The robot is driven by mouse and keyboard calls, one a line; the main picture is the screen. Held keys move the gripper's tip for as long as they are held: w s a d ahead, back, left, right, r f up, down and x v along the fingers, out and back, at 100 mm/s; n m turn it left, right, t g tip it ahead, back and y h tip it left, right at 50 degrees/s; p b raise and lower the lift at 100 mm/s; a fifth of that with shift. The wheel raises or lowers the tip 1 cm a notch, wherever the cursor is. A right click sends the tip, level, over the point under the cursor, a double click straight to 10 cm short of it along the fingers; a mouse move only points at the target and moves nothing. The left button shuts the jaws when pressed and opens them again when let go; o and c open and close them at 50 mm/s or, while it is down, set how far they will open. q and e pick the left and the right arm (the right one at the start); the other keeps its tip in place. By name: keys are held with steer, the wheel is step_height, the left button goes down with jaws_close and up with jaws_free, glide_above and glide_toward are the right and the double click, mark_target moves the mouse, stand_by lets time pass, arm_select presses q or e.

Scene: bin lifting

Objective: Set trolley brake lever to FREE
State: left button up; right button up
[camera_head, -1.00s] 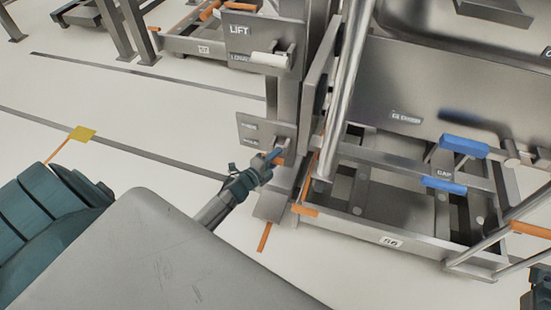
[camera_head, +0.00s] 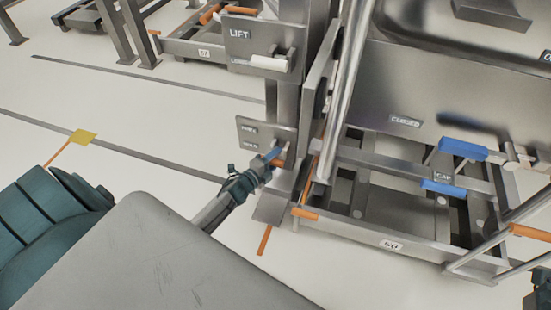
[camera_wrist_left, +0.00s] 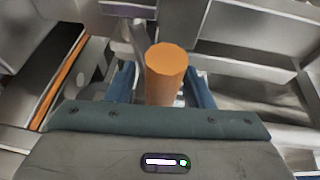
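The brake lever's orange handle (camera_head: 278,163) sticks out at the lower part of a grey label plate (camera_head: 252,133) low on the trolley post. The plate's two small labels are too blurred to read. In the left wrist view the orange handle (camera_wrist_left: 166,72) stands between the two blue fingers of my left gripper (camera_wrist_left: 162,88). A gap shows beside the handle, so the fingers look open around it. In the head view my left gripper (camera_head: 270,160) reaches the plate from the lower left and partly hides the handle. My right gripper is not clearly visible.
A LIFT plate (camera_head: 258,42) with a pale handle (camera_head: 268,63) sits above on the post. A blue CAP lever (camera_head: 463,149) and the grey trolley frame (camera_head: 372,236) stand to the right.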

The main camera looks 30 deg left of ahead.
arm_select(q)
steer(key=s+a+r, duration=0.1)
steer(key=s, duration=0.9)
steer(key=shift+a+p, duration=0.3)
steer(key=shift+s, duration=0.1)
